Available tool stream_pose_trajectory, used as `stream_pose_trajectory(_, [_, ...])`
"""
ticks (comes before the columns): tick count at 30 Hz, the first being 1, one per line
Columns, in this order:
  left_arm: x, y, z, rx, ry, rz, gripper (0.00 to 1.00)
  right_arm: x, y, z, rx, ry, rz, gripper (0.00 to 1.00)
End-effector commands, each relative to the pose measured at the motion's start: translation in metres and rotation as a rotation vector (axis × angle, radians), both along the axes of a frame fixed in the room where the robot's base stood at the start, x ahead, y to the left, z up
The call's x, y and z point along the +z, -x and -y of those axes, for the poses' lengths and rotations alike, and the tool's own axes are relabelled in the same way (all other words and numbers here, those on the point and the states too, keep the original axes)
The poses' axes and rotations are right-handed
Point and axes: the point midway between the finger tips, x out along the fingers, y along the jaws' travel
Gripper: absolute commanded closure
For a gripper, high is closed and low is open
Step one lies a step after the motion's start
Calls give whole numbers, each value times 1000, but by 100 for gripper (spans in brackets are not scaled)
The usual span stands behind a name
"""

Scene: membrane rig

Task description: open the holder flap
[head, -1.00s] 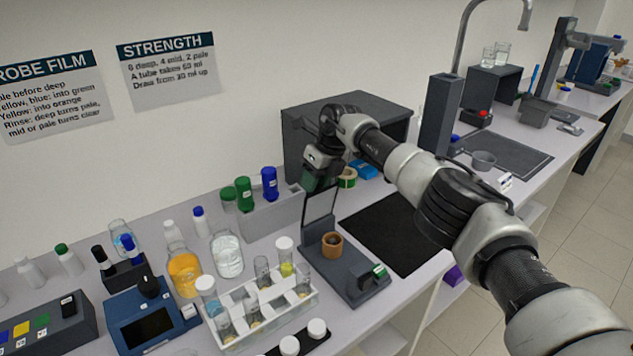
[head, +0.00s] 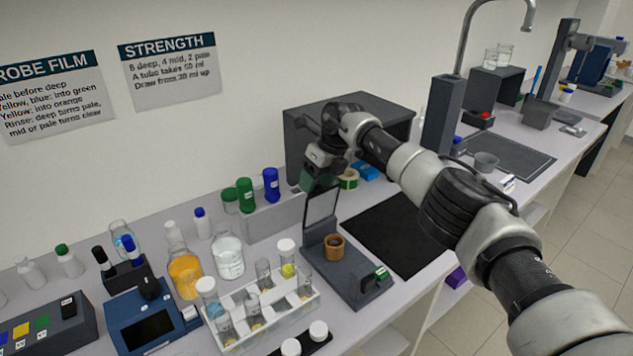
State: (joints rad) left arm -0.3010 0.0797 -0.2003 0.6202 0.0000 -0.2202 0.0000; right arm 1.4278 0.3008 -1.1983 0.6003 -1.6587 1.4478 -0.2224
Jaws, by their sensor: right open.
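The holder (head: 352,282) is a dark grey base on the bench, with a brown ring-shaped cup (head: 334,247) on it and a small green-marked block (head: 381,272) at its front right. Its flap (head: 320,208), a thin dark panel with a pale edge, stands upright at the back of the base. My right gripper (head: 317,184) is open at the top of the flap, partly covering its upper edge. I cannot tell whether the fingers touch it. My left gripper is not in view.
A white rack (head: 262,317) of tubes stands left of the holder, with bottles behind it. A dark box (head: 296,137) stands behind my right gripper.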

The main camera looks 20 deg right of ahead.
Motion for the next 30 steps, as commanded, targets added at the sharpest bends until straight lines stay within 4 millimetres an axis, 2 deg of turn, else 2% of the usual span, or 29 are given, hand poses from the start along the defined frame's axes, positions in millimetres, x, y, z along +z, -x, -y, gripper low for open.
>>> stream_pose_trajectory(10, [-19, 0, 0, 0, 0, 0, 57, 62, 6, 19, 0, 0, 6, 38])
stream_pose_trajectory(15, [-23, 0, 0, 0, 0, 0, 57, 85, 9, 26, 0, 1, 2, 38])
stream_pose_trajectory(20, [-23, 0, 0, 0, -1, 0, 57, 94, 10, 29, 1, 1, 2, 38])
stream_pose_trajectory(30, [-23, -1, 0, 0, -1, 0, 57, 95, 10, 29, 2, 0, 1, 38])
